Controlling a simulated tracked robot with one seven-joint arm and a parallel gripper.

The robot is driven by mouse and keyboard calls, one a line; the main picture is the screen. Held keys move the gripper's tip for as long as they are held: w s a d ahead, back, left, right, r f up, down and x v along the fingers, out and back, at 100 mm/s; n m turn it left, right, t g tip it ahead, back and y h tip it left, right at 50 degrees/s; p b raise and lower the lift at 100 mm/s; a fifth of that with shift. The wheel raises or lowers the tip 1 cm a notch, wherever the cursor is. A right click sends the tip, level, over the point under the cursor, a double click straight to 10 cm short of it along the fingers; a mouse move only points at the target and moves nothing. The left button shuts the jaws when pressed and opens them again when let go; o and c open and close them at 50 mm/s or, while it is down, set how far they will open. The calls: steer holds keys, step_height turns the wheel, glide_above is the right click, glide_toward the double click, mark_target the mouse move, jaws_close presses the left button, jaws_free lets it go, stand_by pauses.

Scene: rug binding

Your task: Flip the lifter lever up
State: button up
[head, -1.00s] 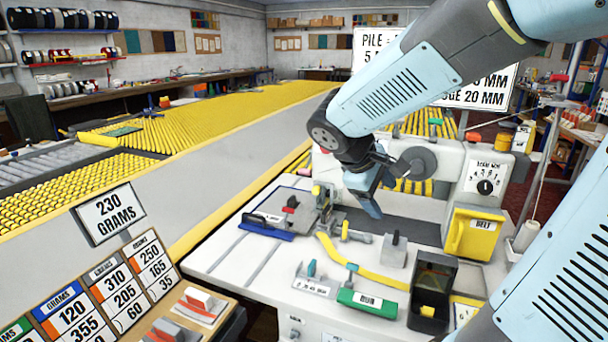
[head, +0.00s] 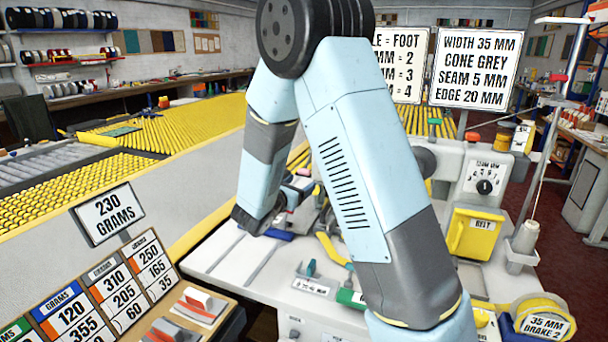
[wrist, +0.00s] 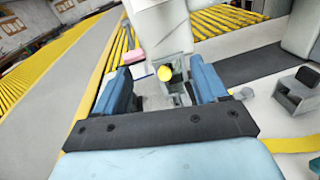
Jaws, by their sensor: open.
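In the wrist view, a small yellow knob (wrist: 165,73) stands on a grey metal fitting (wrist: 178,92) at the sewing head. It may be the lifter lever, but I cannot tell for certain. My gripper (wrist: 163,84) is open, its two blue fingers on either side of the knob in the picture. Nothing is held, and I cannot tell how deep the knob lies between the fingers.
A pinkish-red part (wrist: 134,55) shows just beyond the left finger. A grey block (wrist: 298,92) and a yellow strip (wrist: 290,145) lie to the right. In the head view, the yellow belt box (head: 474,235) and a thread cone (head: 525,237) stand right of my arm.

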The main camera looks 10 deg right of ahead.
mark_target(303, 172)
steer(key=w+a+f+n+t+y, duration=0.1)
steer(key=w+a+f+n+t, duration=0.1)
steer(key=w+a+f+n, duration=0.1)
steer(key=x, duration=1.2)
steer(key=shift+w+d+r, duration=0.1)
steer(key=shift+w+d, duration=0.05)
steer(key=shift+w, duration=0.15)
steer(key=shift+c, duration=0.3)
